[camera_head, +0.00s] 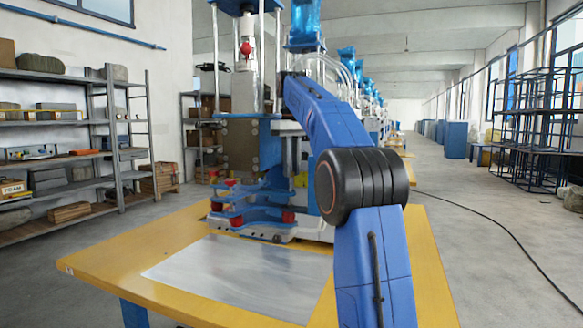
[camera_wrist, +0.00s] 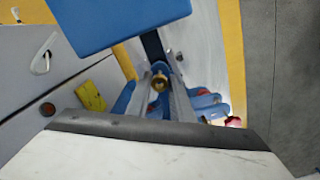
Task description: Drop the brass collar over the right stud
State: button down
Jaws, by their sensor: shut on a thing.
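Below the gripper lie parts of a blue fixture with red spots (camera_wrist: 207,100). I cannot make out the right stud in either view. In the head view my own blue arm reaches over the table towards the press, and the gripper and collar are hidden there.
A yellow table (camera_head: 120,257) carries a grey metal sheet (camera_head: 240,275) and a press with a blue fixture (camera_head: 245,205) and red knobs. The press columns stand close to my arm. Shelves (camera_head: 70,130) line the left wall. The floor on the right is open, with a cable across it.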

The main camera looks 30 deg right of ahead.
jog(key=shift+f, duration=0.1)
jog(key=shift+f, duration=0.85)
jog(key=shift+f, duration=1.3)
dwell(1.3)
jog(key=c, duration=1.1)
grip_release()
jog(key=shift+r, duration=3.5)
